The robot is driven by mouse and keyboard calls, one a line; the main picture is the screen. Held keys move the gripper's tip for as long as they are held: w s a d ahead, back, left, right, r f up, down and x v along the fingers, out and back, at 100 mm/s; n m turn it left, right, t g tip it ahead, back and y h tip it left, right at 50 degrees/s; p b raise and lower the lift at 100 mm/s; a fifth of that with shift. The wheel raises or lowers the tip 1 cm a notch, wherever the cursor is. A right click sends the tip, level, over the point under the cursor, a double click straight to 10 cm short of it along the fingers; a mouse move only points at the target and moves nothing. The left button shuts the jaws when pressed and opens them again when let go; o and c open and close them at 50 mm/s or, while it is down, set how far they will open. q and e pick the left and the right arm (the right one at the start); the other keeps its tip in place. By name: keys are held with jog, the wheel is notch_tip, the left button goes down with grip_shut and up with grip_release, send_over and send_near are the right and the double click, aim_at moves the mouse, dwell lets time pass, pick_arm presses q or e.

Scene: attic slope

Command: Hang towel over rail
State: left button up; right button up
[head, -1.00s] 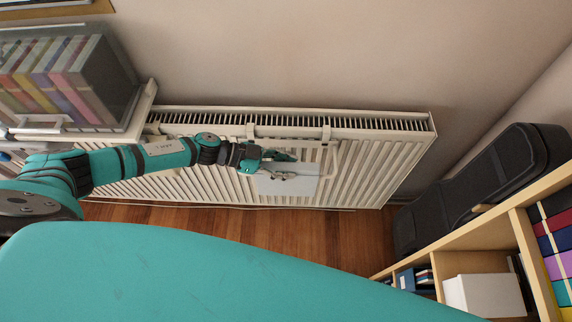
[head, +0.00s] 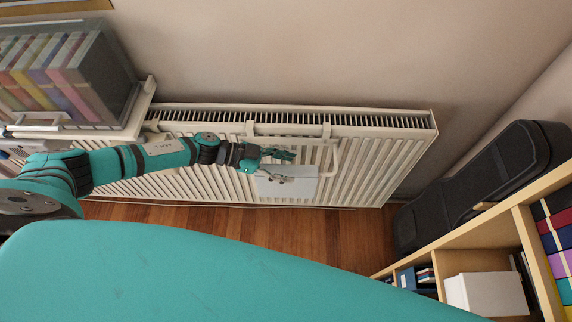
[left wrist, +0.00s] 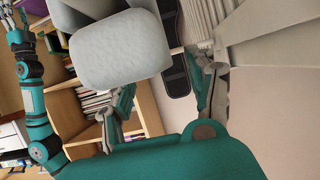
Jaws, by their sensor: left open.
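The pale grey towel (head: 287,188) lies against the radiator front in the head view, at the white rail (head: 333,160) that hooks over the radiator top. It appears draped over the rail's front bar, but the arm hides part of this. In the left wrist view the towel (left wrist: 120,50) is a rounded, folded grey shape. My left gripper (head: 283,164) is open, just above the towel's top edge; its two fingers are spread apart in the left wrist view (left wrist: 160,100). Whether a finger touches the towel is unclear. My right arm shows at the left wrist view's left edge; its jaw state is unclear.
The white radiator (head: 390,160) stands along the wall. A shelf with a clear box of books (head: 60,75) is at left. A black case (head: 480,190) and a wooden bookcase (head: 470,240) stand at right. Bare wooden floor (head: 300,228) lies before the radiator.

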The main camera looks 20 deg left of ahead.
pick_arm(q)
jog(key=v, duration=1.2)
jog(key=shift+w, duration=0.1)
jog(key=shift+d, duration=0.15)
